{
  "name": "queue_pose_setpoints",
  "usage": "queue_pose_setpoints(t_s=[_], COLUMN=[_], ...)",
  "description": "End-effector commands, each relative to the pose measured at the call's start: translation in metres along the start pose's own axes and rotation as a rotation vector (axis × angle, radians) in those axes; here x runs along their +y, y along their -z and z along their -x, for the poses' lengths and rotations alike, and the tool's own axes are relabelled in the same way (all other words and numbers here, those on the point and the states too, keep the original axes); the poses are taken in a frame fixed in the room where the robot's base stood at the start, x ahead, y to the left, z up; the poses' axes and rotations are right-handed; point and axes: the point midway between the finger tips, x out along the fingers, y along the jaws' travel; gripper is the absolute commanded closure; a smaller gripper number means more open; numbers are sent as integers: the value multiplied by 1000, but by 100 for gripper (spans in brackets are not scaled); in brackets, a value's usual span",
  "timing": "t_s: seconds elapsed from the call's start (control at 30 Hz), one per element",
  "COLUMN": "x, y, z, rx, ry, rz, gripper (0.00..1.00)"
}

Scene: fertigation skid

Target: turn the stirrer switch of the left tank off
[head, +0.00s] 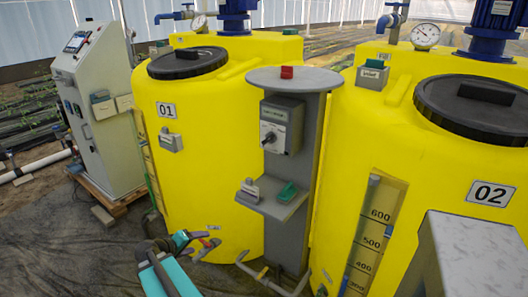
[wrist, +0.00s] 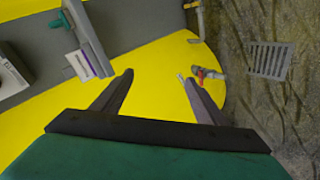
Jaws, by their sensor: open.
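The left tank (head: 215,110) is yellow and marked 01. A small grey box (head: 171,140) sits on its front below the number plate; I cannot read it. A grey switch box (head: 282,125) with a black rotary knob (head: 269,138) is on the post right of this tank. The knob looks tilted; its label is too small to read. My gripper (head: 212,237) is low in front of the left tank, below and left of the switch box. In the wrist view my gripper (wrist: 158,80) is open and empty, with yellow tank wall beyond the fingers.
The grey post (head: 312,160) carries a shelf (head: 275,203) with a grey and a green item on it. A red-handled valve (wrist: 205,73) is close to one finger. A second yellow tank (head: 420,190), marked 02, stands right. A control cabinet (head: 100,110) stands left.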

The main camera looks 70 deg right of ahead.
Motion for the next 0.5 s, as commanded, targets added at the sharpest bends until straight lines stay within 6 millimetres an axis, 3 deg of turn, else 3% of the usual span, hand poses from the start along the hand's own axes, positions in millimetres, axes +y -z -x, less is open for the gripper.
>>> queue_pose_setpoints(t_s=[0.03,0.2,0.5], x=[30,125,292], y=[14,48,82], z=[-4,-10,3], rx=[23,102,230], ry=[-45,-197,-466], rz=[-38,-143,-287], gripper=[34,34,34])
